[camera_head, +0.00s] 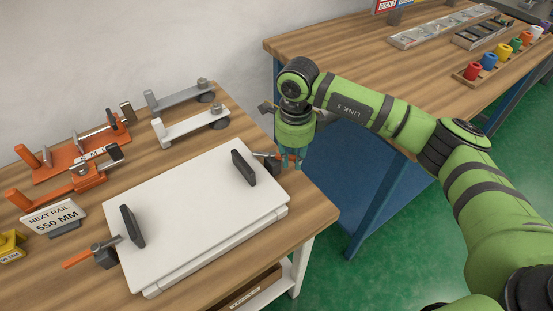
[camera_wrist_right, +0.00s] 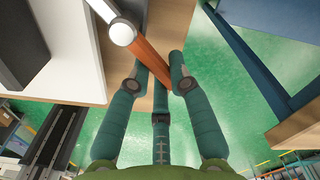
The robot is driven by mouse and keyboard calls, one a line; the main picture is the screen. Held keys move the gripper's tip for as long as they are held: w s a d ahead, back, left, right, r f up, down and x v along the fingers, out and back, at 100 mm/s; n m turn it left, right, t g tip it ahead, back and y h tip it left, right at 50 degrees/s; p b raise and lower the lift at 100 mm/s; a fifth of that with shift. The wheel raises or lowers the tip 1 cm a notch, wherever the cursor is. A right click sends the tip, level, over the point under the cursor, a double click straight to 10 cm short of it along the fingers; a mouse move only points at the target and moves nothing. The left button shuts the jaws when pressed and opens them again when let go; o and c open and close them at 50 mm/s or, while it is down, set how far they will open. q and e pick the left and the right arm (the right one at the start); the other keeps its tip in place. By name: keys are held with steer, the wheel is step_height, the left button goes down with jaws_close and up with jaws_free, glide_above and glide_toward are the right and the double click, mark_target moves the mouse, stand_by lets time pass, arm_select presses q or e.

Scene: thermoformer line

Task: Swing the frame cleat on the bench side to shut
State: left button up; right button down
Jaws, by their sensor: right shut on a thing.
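The white flat frame (camera_head: 195,210) lies on the wooden table, with a dark cleat at each end. The right-hand cleat (camera_head: 243,168), on the side towards the other bench, has a black pad over the frame's edge and an orange handle (camera_head: 265,155) pointing right. My right gripper (camera_head: 291,163) is at that handle, just past the table edge. In the wrist view my right gripper (camera_wrist_right: 157,62) is shut on the orange handle (camera_wrist_right: 150,58), below its round pale pivot end (camera_wrist_right: 122,33). The left-hand cleat (camera_head: 131,226) has its orange handle pointing left. My left gripper is out of view.
Orange fixtures (camera_head: 80,150) and grey rails (camera_head: 190,128) stand behind the frame. A "NEXT RAIL 550 MM" sign (camera_head: 52,216) stands at the left. A second bench (camera_head: 340,50) with trays and coloured pieces is across a gap of green floor.

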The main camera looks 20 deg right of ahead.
steer(key=shift+w+d+n+b, duration=0.35)
steer(key=shift+w+n+b, duration=0.25)
steer(key=shift+n+b, duration=0.15)
steer(key=shift+w+n+b, duration=0.25)
steer(key=shift+n+b, duration=0.25)
steer(key=shift+n, duration=0.25)
steer(key=shift+d+r, duration=0.1)
steer(key=shift+r, duration=0.05)
steer(key=shift+w+n+b, duration=0.55)
steer(key=shift+n+b, duration=0.35)
steer(key=shift+n, duration=0.3)
steer(key=shift+w+n, duration=0.15)
steer(key=shift+n, duration=0.25)
steer(key=shift+w+n, duration=0.1)
steer(key=shift+n, duration=0.3)
steer(key=shift+b, duration=0.3)
